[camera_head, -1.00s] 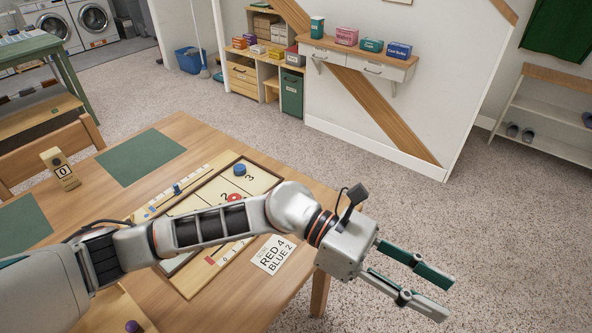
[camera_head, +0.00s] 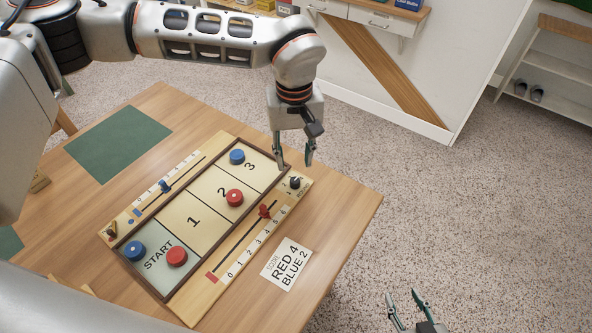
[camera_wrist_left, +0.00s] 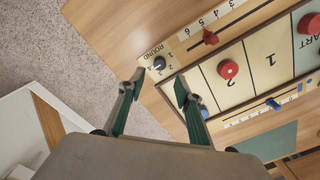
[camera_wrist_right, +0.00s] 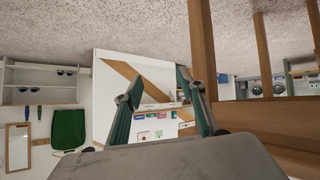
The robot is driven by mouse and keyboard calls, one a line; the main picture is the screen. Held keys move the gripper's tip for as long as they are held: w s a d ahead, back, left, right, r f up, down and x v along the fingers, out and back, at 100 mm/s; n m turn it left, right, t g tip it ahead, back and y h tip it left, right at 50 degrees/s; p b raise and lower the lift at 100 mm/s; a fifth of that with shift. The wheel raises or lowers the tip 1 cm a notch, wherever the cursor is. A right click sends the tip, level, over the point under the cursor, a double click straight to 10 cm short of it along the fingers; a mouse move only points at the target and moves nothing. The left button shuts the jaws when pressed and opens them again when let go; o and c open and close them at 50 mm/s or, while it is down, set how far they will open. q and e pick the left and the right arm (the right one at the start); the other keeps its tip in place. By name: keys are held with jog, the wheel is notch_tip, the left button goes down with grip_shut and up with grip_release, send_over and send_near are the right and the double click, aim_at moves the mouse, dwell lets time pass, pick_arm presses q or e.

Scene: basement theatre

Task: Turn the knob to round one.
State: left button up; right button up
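The black round knob (camera_head: 295,183) sits on the board's right-hand strip, near its far right corner, beside the ROUND lettering. It also shows in the left wrist view (camera_wrist_left: 159,64), just beyond the fingertips. Small numbers stand around it; I cannot tell which one it points to. My left gripper (camera_head: 295,160) points down above the knob, open and empty, its fingers apart and not visibly touching it. The fingers also show in the left wrist view (camera_wrist_left: 159,82). My right gripper (camera_head: 402,296) is open and empty, low and beyond the table's right edge.
The game board (camera_head: 212,257) lies on the wooden table (camera_head: 340,205). Red pucks (camera_head: 235,198) and blue pucks (camera_head: 237,156) are on it. A red slider (camera_head: 265,211) stands near the knob. A score card (camera_head: 286,265) lies at the right, a green mat (camera_head: 118,143) at the left.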

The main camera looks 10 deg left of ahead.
aim_at(295, 180)
pick_arm(q)
notch_tip(295, 180, down, 7)
jog(key=shift+d+b, duration=0.1)
jog(key=shift+b, duration=0.2)
jog(key=shift+s, duration=0.1)
grip_shut()
